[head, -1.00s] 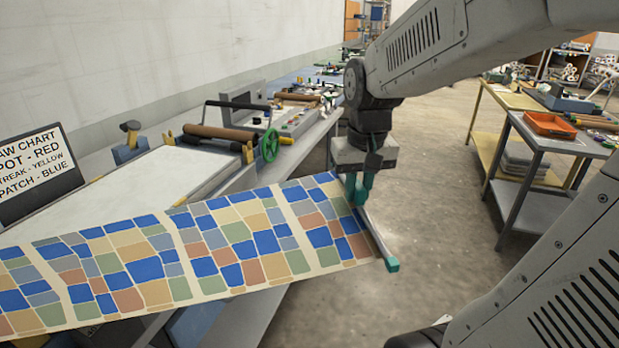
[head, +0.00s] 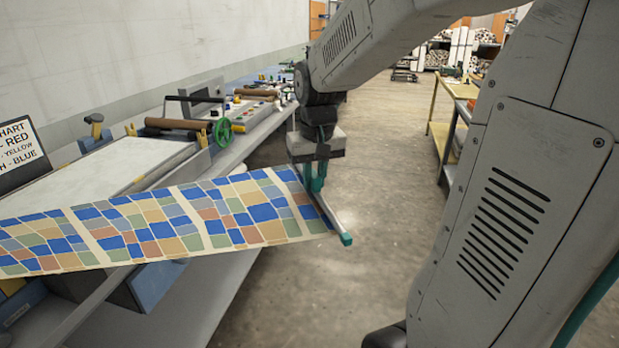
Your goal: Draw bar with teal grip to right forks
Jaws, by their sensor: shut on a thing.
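The bar (head: 327,212) is a thin metal bar with a teal end (head: 346,239), fixed along the right edge of a patterned sheet (head: 150,228). The sheet has blue, green, tan and rust patches and stretches leftward out of view. My gripper (head: 316,188) has teal fingers and is shut on the bar, near its middle. The bar is held up beyond the bench edge, over open floor. The right forks cannot be made out in this view.
A press bench (head: 235,160) with a brown roller (head: 180,124) and a green handwheel (head: 222,132) runs along the wall. A wall-side chart (head: 18,155) stands at the left. A yellow table (head: 445,135) stands at the right. The floor between is clear.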

